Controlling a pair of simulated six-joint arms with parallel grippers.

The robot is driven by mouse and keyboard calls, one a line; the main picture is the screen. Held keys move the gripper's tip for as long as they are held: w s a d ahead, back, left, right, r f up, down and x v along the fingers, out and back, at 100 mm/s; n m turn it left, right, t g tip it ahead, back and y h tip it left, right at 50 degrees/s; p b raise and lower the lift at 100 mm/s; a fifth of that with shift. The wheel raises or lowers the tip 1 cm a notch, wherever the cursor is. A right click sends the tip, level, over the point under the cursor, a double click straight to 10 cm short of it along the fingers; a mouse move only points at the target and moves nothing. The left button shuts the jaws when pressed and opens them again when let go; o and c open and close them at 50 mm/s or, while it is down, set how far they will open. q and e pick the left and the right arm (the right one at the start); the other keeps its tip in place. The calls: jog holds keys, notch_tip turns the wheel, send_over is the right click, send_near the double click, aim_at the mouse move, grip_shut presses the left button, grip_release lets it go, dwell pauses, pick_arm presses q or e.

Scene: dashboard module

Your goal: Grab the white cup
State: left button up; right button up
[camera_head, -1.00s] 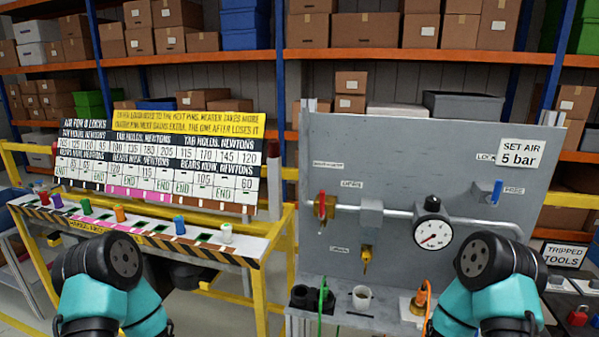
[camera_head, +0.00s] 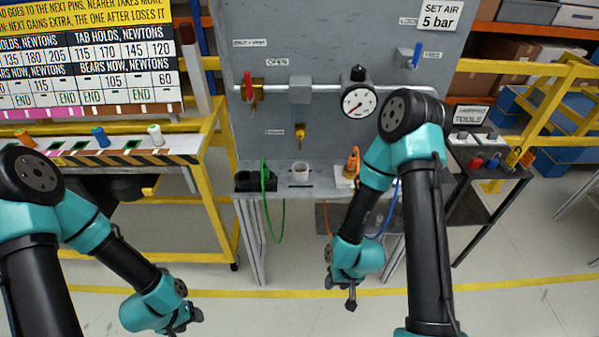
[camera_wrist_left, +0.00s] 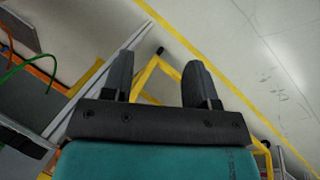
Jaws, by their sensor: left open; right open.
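The white cup (camera_head: 300,174) stands upright on the narrow shelf at the foot of the grey panel, right of a black double holder with a green cord. My left gripper (camera_head: 190,318) hangs low over the floor, below and left of the cup and well apart from it. In the left wrist view its two dark fingers (camera_wrist_left: 158,75) are spread with nothing between them. My right gripper (camera_head: 350,297) hangs below the shelf, below and right of the cup, and is empty. The cup cannot be made out in the left wrist view.
The grey panel (camera_head: 330,120) carries a pipe, a gauge (camera_head: 360,101) and valves. An orange fitting (camera_head: 352,163) stands right of the cup. A green cord (camera_head: 283,215) hangs below the shelf. A yellow-framed bench (camera_head: 205,140) stands left; a dark tool stand (camera_head: 490,185) stands right.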

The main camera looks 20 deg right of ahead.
pick_arm(q)
jog(key=shift+o, duration=0.5)
jog(key=o, duration=0.6)
